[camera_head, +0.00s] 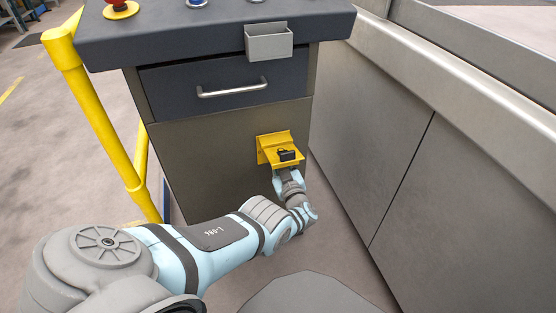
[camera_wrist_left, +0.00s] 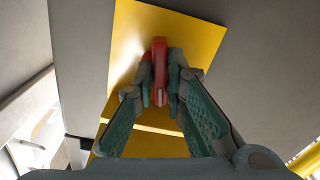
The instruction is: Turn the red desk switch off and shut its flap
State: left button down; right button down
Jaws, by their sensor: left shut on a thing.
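The yellow switch housing (camera_head: 266,143) is on the lower front panel of the grey desk. Its yellow flap (camera_head: 274,158) stands out from the panel, open, with a small black part (camera_head: 287,155) on top. The red switch (camera_wrist_left: 160,52) shows in the left wrist view in front of the yellow back plate (camera_wrist_left: 130,40), its long side running up and down the picture. My left gripper (camera_wrist_left: 160,85) is shut on the red switch, one finger on each side. In the head view my left gripper (camera_head: 287,174) is under the flap, which hides the switch. My right gripper is out of view.
Above the housing are a drawer with a metal handle (camera_head: 232,90) and a small grey box (camera_head: 269,43) on the desk edge. A yellow rail (camera_head: 105,110) stands at the left. Grey machine panels (camera_head: 385,120) close off the right, with a narrow floor gap between.

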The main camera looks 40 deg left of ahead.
pick_arm(q)
jog(key=shift+n, duration=0.4)
jog(key=n+b, duration=0.2)
jog(key=n, duration=1.2)
jog(key=shift+w+d+r+b, duration=0.1)
jog(key=shift+b, duration=0.25)
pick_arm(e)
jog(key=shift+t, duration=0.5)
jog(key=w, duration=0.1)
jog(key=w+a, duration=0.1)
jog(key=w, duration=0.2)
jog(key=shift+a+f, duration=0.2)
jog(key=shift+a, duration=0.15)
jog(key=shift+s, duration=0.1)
pick_arm(q)
jog(key=c, duration=1.6)
grip_release()
jog(key=shift+c, duration=0.2)
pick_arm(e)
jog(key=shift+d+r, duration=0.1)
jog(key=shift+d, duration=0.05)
